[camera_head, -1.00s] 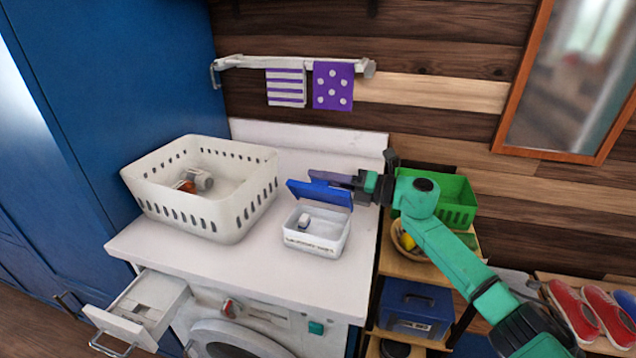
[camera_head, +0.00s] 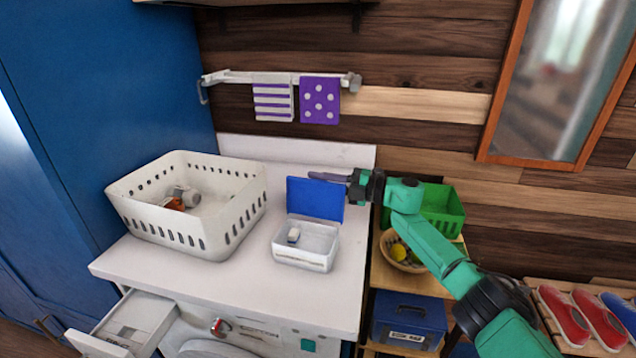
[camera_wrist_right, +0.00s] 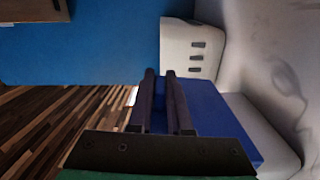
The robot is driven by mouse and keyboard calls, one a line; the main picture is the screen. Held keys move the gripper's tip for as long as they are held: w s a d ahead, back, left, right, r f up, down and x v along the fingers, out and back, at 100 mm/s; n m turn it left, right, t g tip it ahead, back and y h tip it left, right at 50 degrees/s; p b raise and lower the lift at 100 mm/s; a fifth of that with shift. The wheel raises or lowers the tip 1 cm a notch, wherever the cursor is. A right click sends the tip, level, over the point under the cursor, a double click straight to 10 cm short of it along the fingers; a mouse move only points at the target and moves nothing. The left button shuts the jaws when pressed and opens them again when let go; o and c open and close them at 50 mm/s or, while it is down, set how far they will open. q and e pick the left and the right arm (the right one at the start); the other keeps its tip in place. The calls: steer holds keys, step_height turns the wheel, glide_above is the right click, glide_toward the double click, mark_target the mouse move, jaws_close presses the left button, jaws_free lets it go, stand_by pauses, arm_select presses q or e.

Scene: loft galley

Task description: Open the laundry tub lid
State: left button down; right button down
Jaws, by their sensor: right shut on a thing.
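The laundry tub (camera_head: 306,255) is a small white box on the white worktop, with a white block (camera_head: 293,236) inside. Its blue lid (camera_head: 315,198) stands raised, roughly upright, at the tub's back edge. My right gripper (camera_head: 338,177) is at the lid's upper right edge, shut on the lid. In the right wrist view, the two dark fingers (camera_wrist_right: 166,102) lie close together against the blue lid (camera_wrist_right: 215,120). My left gripper is not in view.
A white perforated basket (camera_head: 190,205) stands left of the tub with small items inside. An open drawer (camera_head: 130,325) juts out below the worktop (camera_head: 210,280). A shelf with a green crate (camera_head: 440,210) stands at right. A towel rail (camera_head: 280,78) is on the wall behind.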

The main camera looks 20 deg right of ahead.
stand_by(0.4)
steer(key=c, duration=0.8)
jaws_free()
steer(key=shift+c, duration=0.2)
steer(key=shift+d+f, duration=0.1)
steer(key=shift+d, duration=0.05)
steer(key=b+v, duration=0.4)
steer(key=v, duration=1)
steer(key=shift+s, duration=0.2)
